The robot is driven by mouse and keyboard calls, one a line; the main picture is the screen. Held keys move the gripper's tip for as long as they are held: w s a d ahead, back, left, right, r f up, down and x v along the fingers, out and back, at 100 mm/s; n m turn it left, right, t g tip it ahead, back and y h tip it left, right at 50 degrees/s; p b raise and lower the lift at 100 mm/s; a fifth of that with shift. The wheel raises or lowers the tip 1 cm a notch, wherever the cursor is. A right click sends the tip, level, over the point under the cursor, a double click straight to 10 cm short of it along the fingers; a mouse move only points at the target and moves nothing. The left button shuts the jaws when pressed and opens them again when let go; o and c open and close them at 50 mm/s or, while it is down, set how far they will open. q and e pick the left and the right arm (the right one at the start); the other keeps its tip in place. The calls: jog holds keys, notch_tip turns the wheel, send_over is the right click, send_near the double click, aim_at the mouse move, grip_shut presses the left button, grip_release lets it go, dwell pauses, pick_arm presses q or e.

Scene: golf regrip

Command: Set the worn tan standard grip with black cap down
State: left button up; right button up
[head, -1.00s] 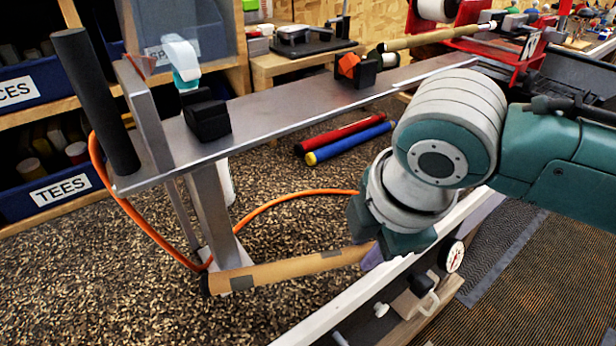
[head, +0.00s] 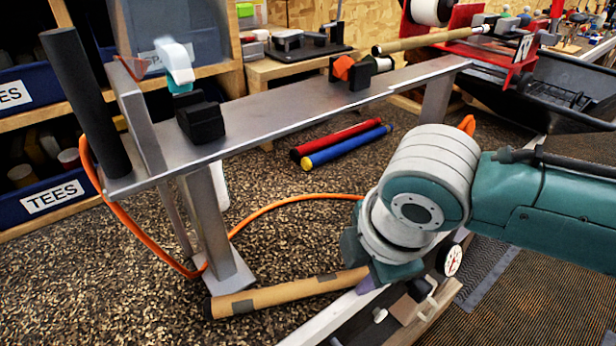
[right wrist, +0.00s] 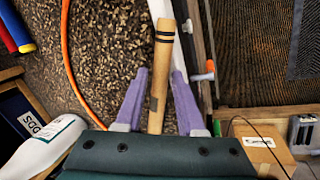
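The worn tan grip (head: 290,291) has grey worn patches and a dark cap at its left end in the head view. It lies along the front of the speckled bench top, beside the white front edge. My right gripper (head: 368,284) is low over its right part. In the right wrist view the purple fingers of my right gripper (right wrist: 158,88) stand apart on either side of the tan grip (right wrist: 156,98), with gaps on both sides. Its far end there shows two dark bands, and its near end is hidden under the gripper body. My left gripper is not in view.
A grey metal stand (head: 280,107) with black clamps rises behind the grip. An orange hose (head: 290,200) loops across the bench. A red roll (head: 335,140) and a blue roll (head: 345,147) lie farther back. A dial gauge (head: 449,260) is at the bench front.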

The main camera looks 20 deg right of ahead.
jog(key=p+v, duration=0.3)
jog(key=v, duration=0.9)
jog(key=s+a+m+y, duration=0.2)
jog(key=s+a+m, duration=0.2)
jog(key=s+m, duration=0.2)
jog(key=s+d+m+h, duration=0.1)
jog(key=s+d+m, duration=0.6)
jog(key=s+m, duration=0.1)
jog(key=shift+f+m+h, duration=0.3)
jog(key=shift+f+m, duration=0.05)
jog(key=shift+m, duration=0.45)
